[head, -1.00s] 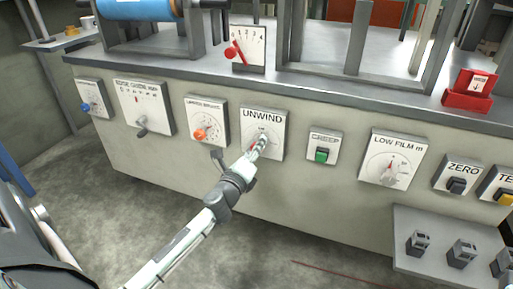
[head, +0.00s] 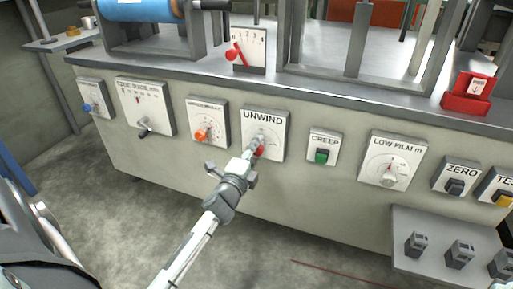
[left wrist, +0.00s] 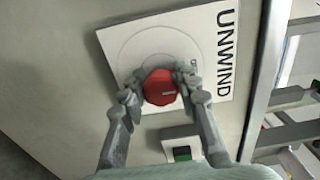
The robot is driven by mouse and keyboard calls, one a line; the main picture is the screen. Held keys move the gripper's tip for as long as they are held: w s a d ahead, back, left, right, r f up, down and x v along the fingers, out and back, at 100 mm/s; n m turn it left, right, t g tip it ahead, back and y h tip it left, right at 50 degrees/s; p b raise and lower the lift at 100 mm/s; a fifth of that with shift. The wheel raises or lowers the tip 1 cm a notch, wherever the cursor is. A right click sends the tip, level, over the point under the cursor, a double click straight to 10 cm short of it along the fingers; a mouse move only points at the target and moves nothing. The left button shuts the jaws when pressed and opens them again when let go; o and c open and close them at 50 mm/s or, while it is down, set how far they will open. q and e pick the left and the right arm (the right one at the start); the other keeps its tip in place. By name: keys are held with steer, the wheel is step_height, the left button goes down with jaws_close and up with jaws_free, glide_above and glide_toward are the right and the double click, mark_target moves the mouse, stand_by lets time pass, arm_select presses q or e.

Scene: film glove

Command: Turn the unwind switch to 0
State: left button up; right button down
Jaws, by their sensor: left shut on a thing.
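The unwind switch is a red knob (left wrist: 159,87) on a white plate marked UNWIND (head: 264,122), on the machine's front panel. In the left wrist view the knob sits between my left gripper's fingers (left wrist: 160,92), which are shut on it from both sides. A pale line shows on the knob's face. In the head view my left gripper (head: 256,148) reaches the lower part of the plate and hides part of the knob. Most of the scale marks are too small to read. My right gripper is not in view.
To the left are the orange knob (head: 201,135), a grey lever plate (head: 143,105) and a blue knob (head: 88,107). To the right are the green CREEP button (head: 321,157), the LOW FILM dial (head: 389,168) and the ZERO button (head: 455,187). A grey shelf (head: 430,222) juts out at lower right.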

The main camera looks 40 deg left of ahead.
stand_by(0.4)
arm_select(q)
steer(key=o, duration=1.2)
steer(key=shift+s, duration=0.1)
steer(key=v, duration=1.1)
steer(key=shift+s+d, duration=0.2)
steer(key=shift+s, duration=0.2)
